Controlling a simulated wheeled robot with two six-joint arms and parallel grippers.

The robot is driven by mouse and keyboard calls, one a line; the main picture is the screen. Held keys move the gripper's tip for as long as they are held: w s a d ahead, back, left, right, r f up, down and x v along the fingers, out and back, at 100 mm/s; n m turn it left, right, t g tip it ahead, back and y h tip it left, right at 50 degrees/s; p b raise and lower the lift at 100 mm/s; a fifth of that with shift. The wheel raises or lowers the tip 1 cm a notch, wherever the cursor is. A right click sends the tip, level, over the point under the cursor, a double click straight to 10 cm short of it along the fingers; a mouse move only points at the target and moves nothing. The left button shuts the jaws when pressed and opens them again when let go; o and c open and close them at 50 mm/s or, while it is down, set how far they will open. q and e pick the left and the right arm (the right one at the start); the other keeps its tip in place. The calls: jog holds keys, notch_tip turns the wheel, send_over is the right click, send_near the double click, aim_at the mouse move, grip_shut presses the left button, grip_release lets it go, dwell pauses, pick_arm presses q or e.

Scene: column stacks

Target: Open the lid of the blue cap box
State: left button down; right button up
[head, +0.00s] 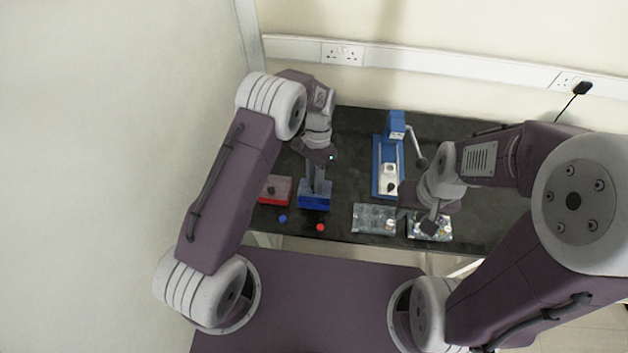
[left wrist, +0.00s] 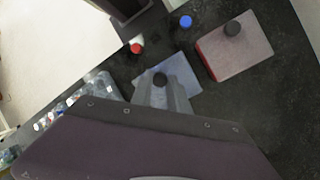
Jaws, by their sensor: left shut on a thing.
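The blue cap box (head: 314,203) stands near the front of the black table, below my left gripper. Its pale blue lid (left wrist: 184,76) with a dark round knob (left wrist: 160,80) shows in the left wrist view. My left gripper (head: 317,188) points down at the lid. In the left wrist view its grey fingers (left wrist: 161,88) are shut on the knob. The lid appears to sit on the box; I cannot tell whether any gap lies under it. My right gripper (head: 416,217) hangs over the table's front right, its fingers apart and empty.
A red box (head: 272,190) with a pale lid stands just left of the blue box. A blue cap (head: 283,218) and a red cap (head: 320,227) lie in front. Clear trays (head: 374,219) and a blue press-like device (head: 377,165) with a lever are to the right.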

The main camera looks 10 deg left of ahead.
pick_arm(q)
jog(key=shift+w+g+b, duration=0.5)
jog(key=shift+g, duration=0.2)
jog(key=shift+w+r+g+b, duration=0.25)
jog(key=shift+g+b, duration=0.2)
jog(key=shift+g, duration=0.05)
jog(key=shift+r, duration=0.1)
